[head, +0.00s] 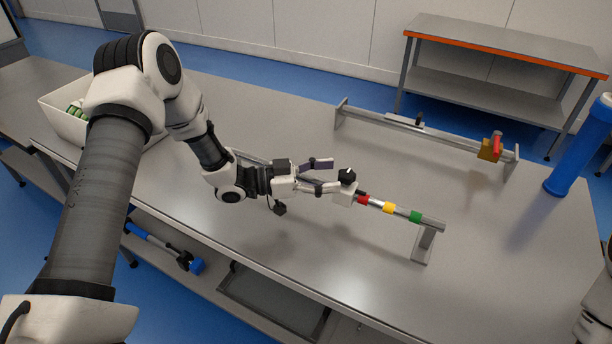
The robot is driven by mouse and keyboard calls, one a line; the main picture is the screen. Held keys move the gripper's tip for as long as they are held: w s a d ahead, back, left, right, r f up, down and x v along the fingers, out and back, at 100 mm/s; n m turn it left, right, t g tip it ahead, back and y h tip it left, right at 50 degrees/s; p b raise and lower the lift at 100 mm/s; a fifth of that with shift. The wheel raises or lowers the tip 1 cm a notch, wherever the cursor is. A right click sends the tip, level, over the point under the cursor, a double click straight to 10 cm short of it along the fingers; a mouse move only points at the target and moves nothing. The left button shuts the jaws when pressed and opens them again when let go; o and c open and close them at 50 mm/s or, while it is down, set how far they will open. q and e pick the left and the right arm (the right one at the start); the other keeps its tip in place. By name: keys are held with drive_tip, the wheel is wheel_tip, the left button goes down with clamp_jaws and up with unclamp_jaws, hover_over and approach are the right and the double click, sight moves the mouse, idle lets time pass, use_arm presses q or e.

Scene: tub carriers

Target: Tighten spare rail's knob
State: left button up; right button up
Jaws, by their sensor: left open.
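A near rail (436,226) runs across the front table and carries red, yellow and green bands. A white block with a black knob (347,175) on top sits on it, left of the red band. My left gripper (328,176) is open and empty over this rail. Its fingertips are just left of the knob; I cannot tell whether one touches the block. My arm hides part of the rail's left portion. A far rail (455,137) has a small slider with a black knob (419,121). The picture does not show which rail is the spare. My right gripper is out of view.
A blue cylinder (580,150) stands at the table's right end. A white tub (62,122) with green items stands at left. The table (510,240) is clear at right.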

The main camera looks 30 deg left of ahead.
use_arm(q)
drive_tip(key=v, duration=0.8)
